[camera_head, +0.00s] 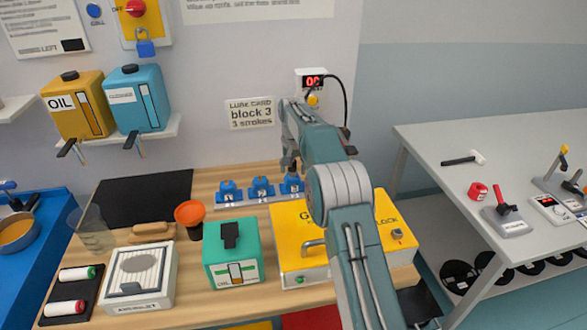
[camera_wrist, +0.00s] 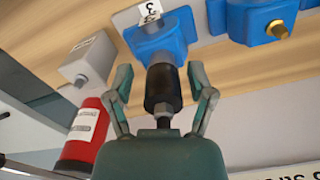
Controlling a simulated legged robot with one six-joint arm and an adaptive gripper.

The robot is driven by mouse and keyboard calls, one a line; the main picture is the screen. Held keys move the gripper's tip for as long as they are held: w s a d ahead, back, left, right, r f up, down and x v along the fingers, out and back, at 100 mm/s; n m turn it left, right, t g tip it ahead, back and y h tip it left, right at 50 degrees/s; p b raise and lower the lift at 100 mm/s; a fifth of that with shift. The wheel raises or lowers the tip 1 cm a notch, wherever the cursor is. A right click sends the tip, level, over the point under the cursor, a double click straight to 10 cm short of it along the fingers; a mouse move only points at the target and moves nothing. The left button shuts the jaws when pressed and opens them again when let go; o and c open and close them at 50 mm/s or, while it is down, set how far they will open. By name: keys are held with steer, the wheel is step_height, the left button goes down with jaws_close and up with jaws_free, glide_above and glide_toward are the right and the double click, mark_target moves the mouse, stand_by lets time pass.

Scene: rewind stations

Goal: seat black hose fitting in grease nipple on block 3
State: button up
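In the wrist view, the black hose fitting (camera_wrist: 162,92) stands in line with the front of blue block 3 (camera_wrist: 158,45), which bears a tag "3". The fitting's far end meets block 3. The grease nipple is hidden there, so I cannot tell how deep it sits. My gripper (camera_wrist: 162,78) has its two fingers spread on either side of the fitting, with a visible gap on each side. In the head view, block 3 (camera_head: 292,186) is the rightmost of three blue blocks on a rail, and my gripper (camera_head: 291,163) is right above it.
Another blue block (camera_wrist: 262,18) with a brass nipple is beside it. A red cylinder (camera_wrist: 85,135) and a grey box (camera_wrist: 88,58) are close on the left in the wrist view. A yellow box (camera_head: 290,237) and a green box (camera_head: 232,262) stand in front of the rail.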

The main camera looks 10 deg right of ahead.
steer(key=shift+a, duration=0.2)
steer(key=shift+r, duration=0.25)
step_height(320, 180, up, 7)
steer(key=shift+d+r, duration=0.1)
steer(key=s+r+n+t, duration=0.1)
steer(key=s+r+t, duration=0.1)
steer(key=s+r, duration=0.7)
steer(key=s+r+n+t, duration=0.1)
steer(key=s+r, duration=0.6)
steer(key=s, duration=0.5)
steer(key=s+f+t, duration=0.1)
steer(key=s+f, duration=0.3)
steer(key=s, duration=0.8)
steer(key=s+f+n+t, duration=0.1)
steer(key=s+f, duration=0.4)
steer(key=s, duration=0.7)
steer(key=shift+n+t, duration=0.3)
